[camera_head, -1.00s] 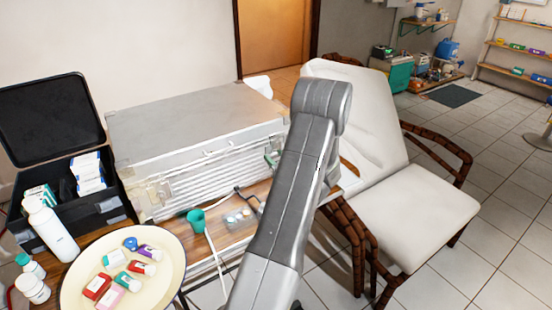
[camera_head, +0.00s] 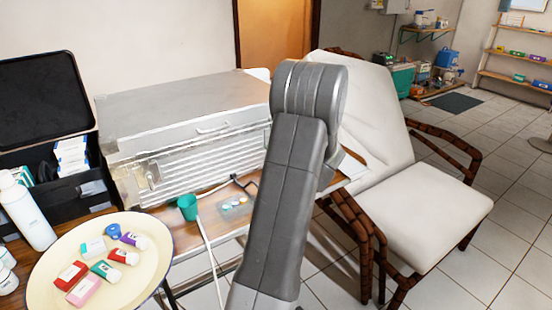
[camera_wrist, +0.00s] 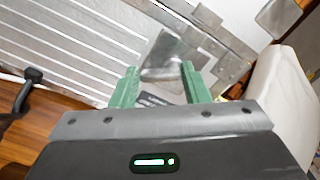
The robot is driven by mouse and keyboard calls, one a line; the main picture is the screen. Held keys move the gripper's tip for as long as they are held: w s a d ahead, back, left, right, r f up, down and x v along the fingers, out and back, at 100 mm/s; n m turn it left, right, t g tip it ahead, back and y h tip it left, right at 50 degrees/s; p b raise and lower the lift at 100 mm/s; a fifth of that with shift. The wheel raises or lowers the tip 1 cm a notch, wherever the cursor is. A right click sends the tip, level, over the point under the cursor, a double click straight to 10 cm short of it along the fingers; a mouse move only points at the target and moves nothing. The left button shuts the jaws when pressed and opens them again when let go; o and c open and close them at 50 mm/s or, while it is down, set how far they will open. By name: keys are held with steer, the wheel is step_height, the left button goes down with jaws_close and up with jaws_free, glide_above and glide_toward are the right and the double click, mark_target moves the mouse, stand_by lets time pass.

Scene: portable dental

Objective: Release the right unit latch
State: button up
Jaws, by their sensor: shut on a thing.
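The unit is a silver ribbed metal case (camera_head: 200,165) on the wooden table, with its lid down. A left latch (camera_head: 150,176) shows at its left front corner. The right end of the case front is hidden behind my arm in the head view. In the wrist view, my gripper (camera_wrist: 160,78) has two green fingers on either side of the right unit latch (camera_wrist: 166,52), a bent metal plate against the case front. My fingers are shut on it, though the exact contact is hard to see. A hinge-like metal strip (camera_wrist: 232,70) runs beside it.
A cream tray (camera_head: 50,290) with several small boxes and bottles stands at front left. An open black case (camera_head: 45,105) is at left, a white chair (camera_head: 425,205) at right.

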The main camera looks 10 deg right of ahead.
steer(key=n+b, duration=0.3)
steer(key=b, duration=0.3)
steer(key=f+n+b, duration=0.1)
steer(key=n+b, duration=0.3)
steer(key=b, duration=0.2)
steer(key=d+n+b, duration=0.1)
steer(key=n+b, duration=0.2)
steer(key=b, duration=0.3)
steer(key=shift+w+f+n+b, duration=0.15)
steer(key=shift+f+n+b, duration=0.1)
steer(key=shift+n+b, duration=0.15)
steer(key=shift+r, duration=0.15)
steer(key=o, duration=1)
